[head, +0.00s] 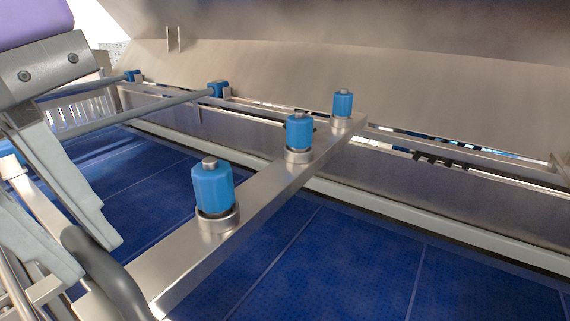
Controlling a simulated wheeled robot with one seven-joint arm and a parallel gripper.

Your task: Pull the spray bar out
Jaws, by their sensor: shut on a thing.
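The spray bar (262,192) is a square metal bar with three blue nozzles on metal collars along its top. It runs from the lower left up to the metal side rail, where its far end lies by the rail. A dark curved handle (104,272) is at its near end. My gripper (88,258) is at the lower left, its pale grey fingers shut on the dark handle.
Blue conveyor belt (330,245) lies under the bar. A slotted metal side rail (470,172) and slanted tunnel wall (330,75) are behind. Two grey rods (150,114) with blue end caps (217,89) cross at left. Space above the belt at right is clear.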

